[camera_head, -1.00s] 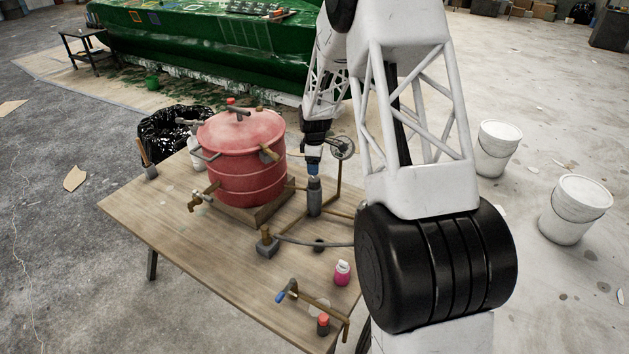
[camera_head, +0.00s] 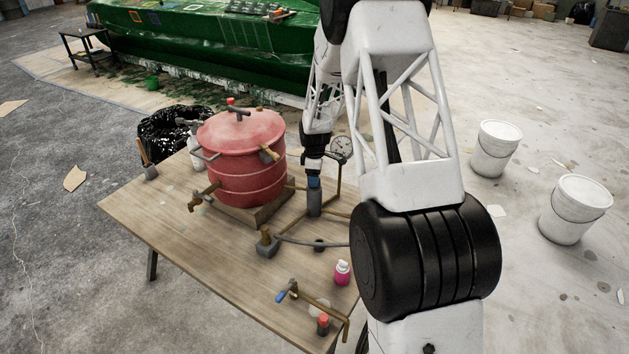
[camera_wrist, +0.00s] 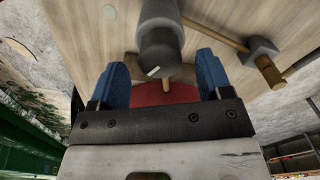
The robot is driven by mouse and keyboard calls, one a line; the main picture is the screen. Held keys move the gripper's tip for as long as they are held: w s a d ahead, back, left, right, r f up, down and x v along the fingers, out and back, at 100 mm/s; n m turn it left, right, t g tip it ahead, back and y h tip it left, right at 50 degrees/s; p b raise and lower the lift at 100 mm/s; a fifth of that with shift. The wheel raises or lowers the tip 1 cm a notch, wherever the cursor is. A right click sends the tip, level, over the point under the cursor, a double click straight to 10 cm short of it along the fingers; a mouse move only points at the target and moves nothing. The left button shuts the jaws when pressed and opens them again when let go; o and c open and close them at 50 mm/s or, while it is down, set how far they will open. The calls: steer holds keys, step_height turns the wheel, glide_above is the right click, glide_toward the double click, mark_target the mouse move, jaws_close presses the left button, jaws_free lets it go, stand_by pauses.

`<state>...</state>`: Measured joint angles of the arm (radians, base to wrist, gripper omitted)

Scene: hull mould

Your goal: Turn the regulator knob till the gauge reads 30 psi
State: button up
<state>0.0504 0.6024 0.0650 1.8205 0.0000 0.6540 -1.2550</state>
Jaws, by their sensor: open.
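The regulator (camera_head: 315,205) is a grey upright cylinder on the table, right of the red pot. In the wrist view its dark knob (camera_wrist: 160,52) carries a short white mark and lies between my blue fingers, a little toward their tips. My gripper (camera_head: 314,183) points down at the knob from above; it also shows in the wrist view (camera_wrist: 162,70). The fingers are open, with a visible gap on each side of the knob. The round pressure gauge (camera_head: 341,147) stands on a brass pipe behind and right of the regulator. Its dial is too small to read.
The red pot (camera_head: 240,155) stands close left of my gripper. Brass pipes and a grey hose (camera_head: 308,242) run near the regulator. A pink bottle (camera_head: 342,272), a blue-handled brass valve (camera_head: 283,296) and a red-capped bottle (camera_head: 323,324) are at the front. The table's left front (camera_head: 165,225) is clear.

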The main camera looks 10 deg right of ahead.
steer(key=shift+f, duration=1.25)
steer(key=c, duration=0.9)
